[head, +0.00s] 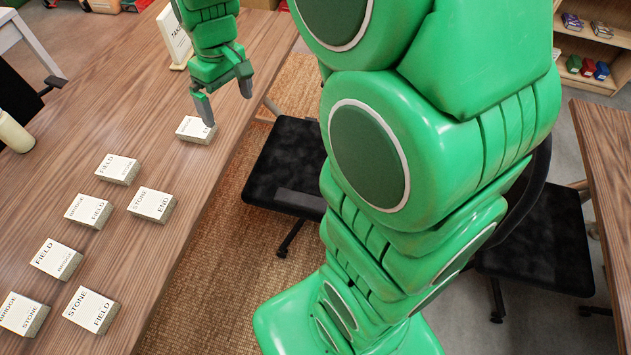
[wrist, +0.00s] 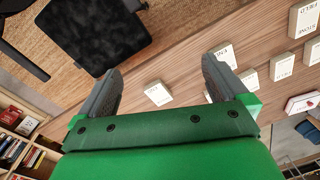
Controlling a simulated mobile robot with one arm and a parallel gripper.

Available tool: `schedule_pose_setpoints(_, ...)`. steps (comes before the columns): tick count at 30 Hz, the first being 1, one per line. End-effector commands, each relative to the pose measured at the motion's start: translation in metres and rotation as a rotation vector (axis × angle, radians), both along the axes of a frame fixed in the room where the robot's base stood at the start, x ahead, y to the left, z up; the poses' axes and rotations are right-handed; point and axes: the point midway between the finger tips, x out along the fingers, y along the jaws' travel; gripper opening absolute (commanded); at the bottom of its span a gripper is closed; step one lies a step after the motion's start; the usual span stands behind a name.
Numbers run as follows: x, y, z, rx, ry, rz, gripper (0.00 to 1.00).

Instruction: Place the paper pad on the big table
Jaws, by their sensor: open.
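Several white paper pads printed with words lie on the long wooden table at the left (head: 200,215) in the head view. One pad (head: 196,130) lies apart from the rest near the table's right edge, just below my gripper (head: 226,98). My gripper is open and empty, its fingers pointing down. In the wrist view, a pad (wrist: 158,93) lies on the table beyond the open fingers (wrist: 162,70), not touching them. I cannot tell which pad or which table the task means.
A white sign (head: 174,38) stands behind the gripper. A second wooden table (head: 606,180) is at the right. Dark chairs (head: 285,165) stand between the tables. A cream bottle (head: 14,132) is at the left edge. A shelf with books (head: 590,45) is at the back right.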

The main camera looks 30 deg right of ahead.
Motion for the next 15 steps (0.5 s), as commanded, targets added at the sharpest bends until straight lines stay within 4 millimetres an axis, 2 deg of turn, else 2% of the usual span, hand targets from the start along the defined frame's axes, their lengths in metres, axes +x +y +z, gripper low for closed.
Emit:
schedule_pose_setpoints(1,-0.015,-0.004,0.005,-0.004,0.006,-0.02,1.0)
schedule_pose_setpoints(4,-0.041,-0.009,0.013,-0.012,0.02,-0.059,1.0)
schedule_pose_setpoints(15,-0.141,-0.03,0.027,-0.049,0.072,-0.211,1.0)
